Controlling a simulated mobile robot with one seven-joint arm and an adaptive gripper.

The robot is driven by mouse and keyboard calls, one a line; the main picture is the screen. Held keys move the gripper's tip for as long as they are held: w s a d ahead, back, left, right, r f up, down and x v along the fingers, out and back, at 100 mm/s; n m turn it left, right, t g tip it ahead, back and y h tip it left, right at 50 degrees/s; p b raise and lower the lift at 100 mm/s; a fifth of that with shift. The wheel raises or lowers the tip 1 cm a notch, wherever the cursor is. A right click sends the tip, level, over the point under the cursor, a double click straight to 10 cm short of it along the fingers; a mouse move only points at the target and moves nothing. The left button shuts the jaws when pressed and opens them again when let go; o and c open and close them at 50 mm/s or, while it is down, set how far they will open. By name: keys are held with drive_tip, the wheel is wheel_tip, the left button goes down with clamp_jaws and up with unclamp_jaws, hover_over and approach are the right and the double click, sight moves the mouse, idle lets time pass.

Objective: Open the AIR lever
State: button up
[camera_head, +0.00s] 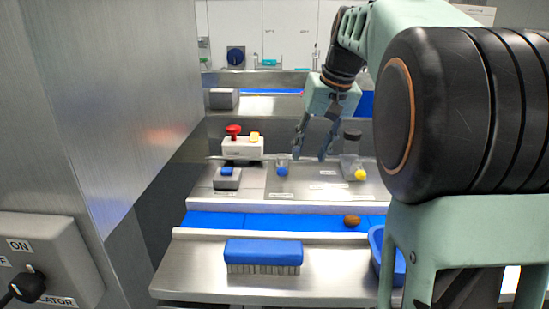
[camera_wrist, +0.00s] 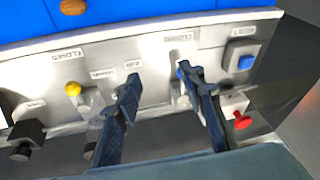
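The control panel (camera_head: 310,188) has two small levers. One has a blue knob (camera_head: 282,171), the other a yellow knob (camera_head: 360,174); the yellow knob also shows in the wrist view (camera_wrist: 73,89). A small label that seems to read AIR (camera_wrist: 133,64) sits between them, so I cannot tell for certain which lever it names. My gripper (camera_head: 309,155) is open and empty, pointing down above the panel near the blue lever. In the wrist view my gripper's fingers (camera_wrist: 157,77) are spread; one fingertip partly hides the blue lever, and contact cannot be told.
A white box with a red button (camera_head: 242,149) and a blue push-button box (camera_head: 228,178) stand left of the levers. In front are a blue belt (camera_head: 260,222) with a brown date (camera_head: 352,221), a blue brush (camera_head: 263,252) and a blue tray (camera_head: 377,245).

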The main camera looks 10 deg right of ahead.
sight(283, 168)
drive_tip(key=w+a+t, duration=0.1)
drive_tip(key=w+a, duration=0.2)
drive_tip(key=w, duration=0.1)
drive_tip(key=p+x, duration=0.1)
drive_tip(key=x, duration=0.8)
drive_tip(key=shift+w+a, duration=0.2)
clamp_jaws()
